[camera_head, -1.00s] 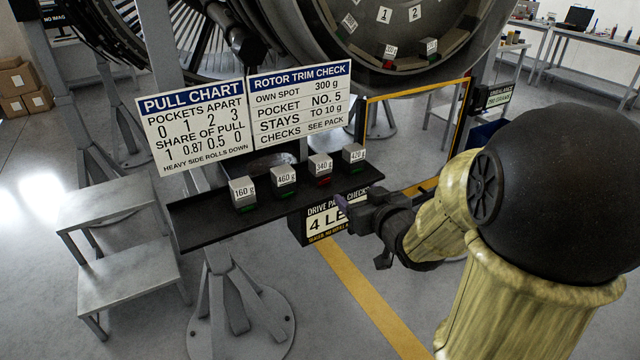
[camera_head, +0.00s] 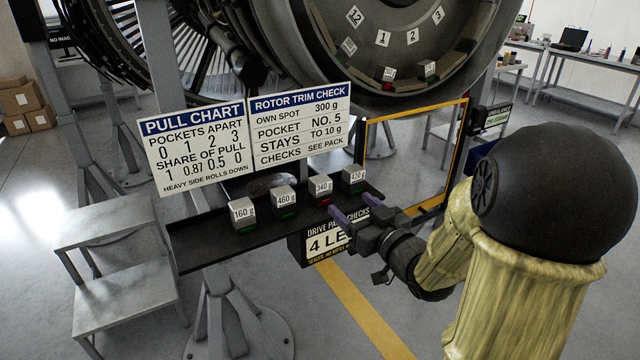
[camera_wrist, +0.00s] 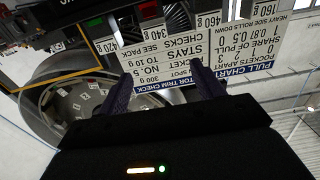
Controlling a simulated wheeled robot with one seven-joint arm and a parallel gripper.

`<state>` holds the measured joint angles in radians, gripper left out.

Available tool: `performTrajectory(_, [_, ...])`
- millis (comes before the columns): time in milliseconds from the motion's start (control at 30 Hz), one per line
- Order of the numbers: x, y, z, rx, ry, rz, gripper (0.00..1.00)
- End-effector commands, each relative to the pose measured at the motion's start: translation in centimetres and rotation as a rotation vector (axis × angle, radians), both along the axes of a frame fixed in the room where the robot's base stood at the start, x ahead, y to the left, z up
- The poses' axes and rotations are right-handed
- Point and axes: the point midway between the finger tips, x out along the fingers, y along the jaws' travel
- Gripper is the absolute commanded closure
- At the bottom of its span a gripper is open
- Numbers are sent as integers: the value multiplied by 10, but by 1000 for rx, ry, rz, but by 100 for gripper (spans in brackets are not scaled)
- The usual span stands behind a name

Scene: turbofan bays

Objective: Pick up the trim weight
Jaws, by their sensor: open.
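Several white-topped trim weights stand in a row on a dark shelf (camera_head: 200,248). They are marked 160 g (camera_head: 242,212), 460 g (camera_head: 284,198), 340 g (camera_head: 320,186) and 420 g (camera_head: 353,178). The 340 g weight has a red base; the others have green bases. My gripper (camera_head: 357,208) is open and empty, just in front of the shelf's right end, near the 340 g and 420 g weights. The upside-down wrist view shows both fingers (camera_wrist: 162,90) apart, with the 420 g (camera_wrist: 105,40) and 340 g (camera_wrist: 151,30) weights beyond them.
The pull chart (camera_head: 195,145) and rotor trim check sign (camera_head: 300,122) stand behind the shelf. A drive pack sign (camera_head: 325,240) is below its right end. The round rotor (camera_head: 400,50) holds weights along its lower rim. Grey steps (camera_head: 115,250) stand at left.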

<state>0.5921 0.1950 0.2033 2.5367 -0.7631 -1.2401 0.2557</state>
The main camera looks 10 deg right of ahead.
Motion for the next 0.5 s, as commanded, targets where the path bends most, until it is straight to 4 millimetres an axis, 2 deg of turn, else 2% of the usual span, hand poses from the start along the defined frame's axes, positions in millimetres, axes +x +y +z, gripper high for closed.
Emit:
performTrajectory(33, [2, 1, 5, 2, 4, 3, 33])
performTrajectory(467, [14, 6, 3, -2, 6, -4, 33])
performTrajectory(500, [21, 9, 1, -3, 3, -3, 33])
